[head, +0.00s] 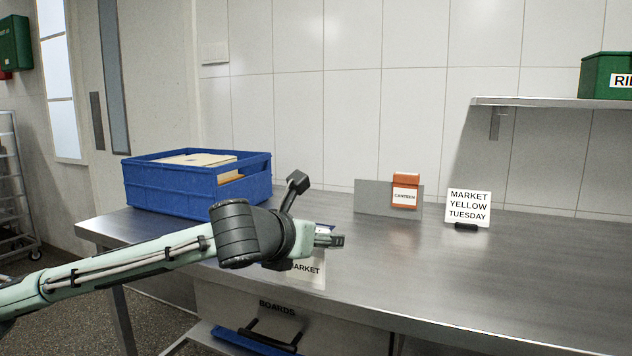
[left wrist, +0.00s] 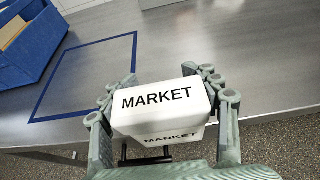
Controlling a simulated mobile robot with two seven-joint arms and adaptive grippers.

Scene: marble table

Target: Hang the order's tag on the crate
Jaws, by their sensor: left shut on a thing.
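My left gripper (head: 336,240) reaches in from the left over the table's front edge. In the left wrist view its two fingers are shut on a white tag (left wrist: 158,115) reading MARKET, one finger at each side. The tag (head: 308,269) shows partly below the gripper in the head view. A second MARKET shows lower in the wrist view; I cannot tell whether it is on the same tag. The blue crate (head: 190,190), holding tan contents, stands at the back left, apart from the tag. The order card (head: 468,207) reads MARKET YELLOW TUESDAY. My right gripper is not in view.
An orange CANTEEN tag (head: 405,180) hangs on a grey panel (head: 373,197). A blue outlined rectangle (left wrist: 85,44) lies on the metal table beside the crate. A wall shelf (head: 560,103) with a green box (head: 600,76) is at right. The table's right front is clear.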

